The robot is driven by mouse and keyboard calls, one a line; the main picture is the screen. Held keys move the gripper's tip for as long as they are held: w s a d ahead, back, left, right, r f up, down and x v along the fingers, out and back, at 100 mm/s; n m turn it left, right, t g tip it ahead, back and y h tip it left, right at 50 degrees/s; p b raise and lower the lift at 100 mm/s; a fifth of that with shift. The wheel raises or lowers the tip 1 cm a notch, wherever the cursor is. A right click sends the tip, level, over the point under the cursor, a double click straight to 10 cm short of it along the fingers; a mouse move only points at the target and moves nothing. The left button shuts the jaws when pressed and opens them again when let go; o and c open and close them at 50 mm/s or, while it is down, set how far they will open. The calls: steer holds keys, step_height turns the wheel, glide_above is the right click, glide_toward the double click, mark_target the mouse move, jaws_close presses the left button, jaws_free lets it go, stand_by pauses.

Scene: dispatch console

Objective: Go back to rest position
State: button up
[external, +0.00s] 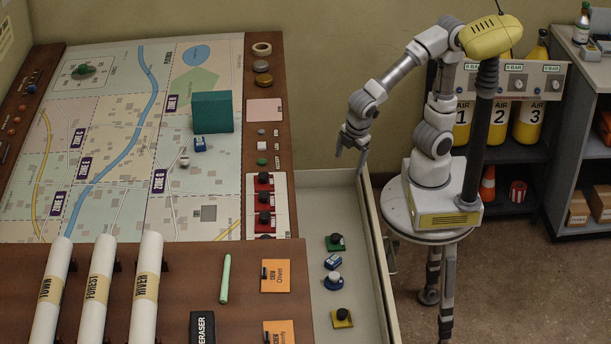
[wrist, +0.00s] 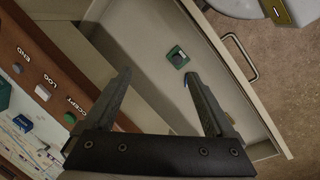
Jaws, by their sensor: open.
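My gripper (external: 352,155) is open and empty, hanging above the far end of the open drawer (external: 328,179). My arm bends over from its round base to the right of the drawer. The wrist view shows the two fingers of my gripper (wrist: 158,88) spread apart over the drawer, with nothing between them. A green piece with a dark knob (wrist: 177,57) lies on the drawer floor beyond the fingertips. A small blue bit shows beside the right finger, mostly hidden by it.
The map board (external: 120,135) fills the left, with a teal block (external: 212,112) and a small blue piece (external: 200,144) on it. Green, blue and yellow pieces lie in the drawer's near part. Shelves with yellow air cylinders (external: 530,118) stand behind my arm. The drawer's far part is clear.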

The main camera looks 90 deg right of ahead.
steer(key=s+d+r+m+t+y, duration=0.3)
steer(key=s+d+r+m+t, duration=0.1)
steer(key=d+r+m, duration=0.35)
steer(key=w+a+f+n+g+h, duration=0.4)
steer(key=w+a+f+n+h, duration=0.1)
steer(key=a+f+n, duration=0.65)
steer(key=s+a+f+n+t+h, duration=0.3)
steer(key=a+f+n+t+h, duration=0.2)
steer(key=a+f+n, duration=0.7)
steer(key=shift+s+a+f+t, duration=0.2)
steer(key=shift+a+t, duration=0.6)
steer(key=shift+a, duration=0.35)
stand_by(1.1)
